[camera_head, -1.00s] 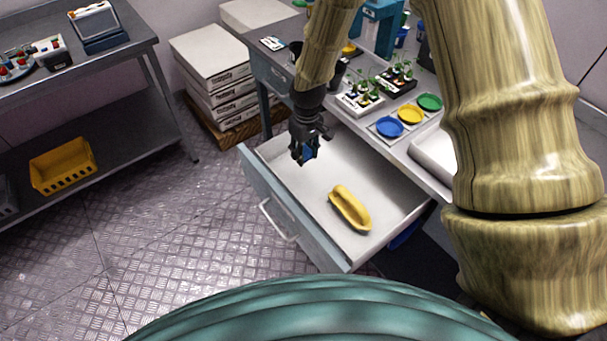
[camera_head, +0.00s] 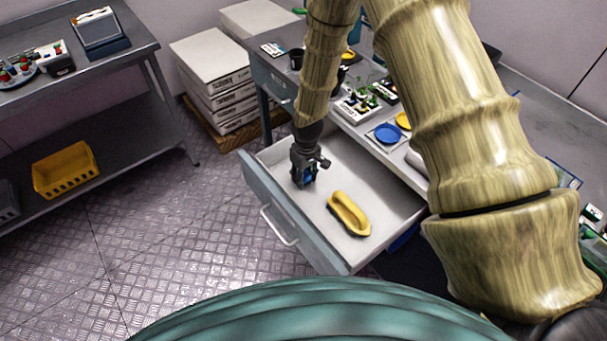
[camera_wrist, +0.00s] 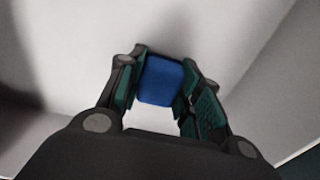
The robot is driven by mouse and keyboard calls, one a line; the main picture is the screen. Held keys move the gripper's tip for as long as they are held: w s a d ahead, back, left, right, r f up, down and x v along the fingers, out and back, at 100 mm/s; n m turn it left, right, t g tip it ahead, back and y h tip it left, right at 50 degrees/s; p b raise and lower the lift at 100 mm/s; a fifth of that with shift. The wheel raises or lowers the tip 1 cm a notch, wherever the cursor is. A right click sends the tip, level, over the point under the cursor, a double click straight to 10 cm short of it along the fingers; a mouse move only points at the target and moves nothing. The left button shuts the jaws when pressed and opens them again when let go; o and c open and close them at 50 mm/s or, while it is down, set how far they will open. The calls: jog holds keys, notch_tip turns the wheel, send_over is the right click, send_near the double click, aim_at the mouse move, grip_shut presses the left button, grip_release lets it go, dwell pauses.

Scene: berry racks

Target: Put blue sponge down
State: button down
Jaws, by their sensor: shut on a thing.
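The blue sponge (camera_wrist: 161,80) is held between the two fingers of my gripper (camera_wrist: 160,88) in the wrist view. In the head view my gripper (camera_head: 303,182) is inside the open drawer, toward its left end, with a small part of the blue sponge (camera_head: 308,175) showing between the fingers. The gripper is shut on the sponge. The drawer's pale floor (camera_head: 377,187) lies below. I cannot tell whether the sponge touches the floor.
A yellow brush-like object (camera_head: 349,213) lies in the drawer, right of my gripper. The drawer's front panel (camera_head: 290,215) and walls surround the gripper. The worktop above holds a blue dish (camera_head: 387,132) and potted seedlings. A yellow crate (camera_head: 64,168) sits on the left shelf.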

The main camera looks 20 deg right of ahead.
aim_at(305, 175)
jog(key=shift+f, duration=0.15)
jog(key=c, duration=1)
grip_release()
jog(key=shift+r, duration=0.25)
jog(key=shift+s+d+r+b, duration=0.1)
jog(key=shift+r+b, duration=0.65)
jog(key=shift+r, duration=2.25)
jog(key=shift+s+d+r+b, duration=0.1)
jog(key=shift+r+b, duration=0.65)
jog(key=shift+r, duration=2.2)
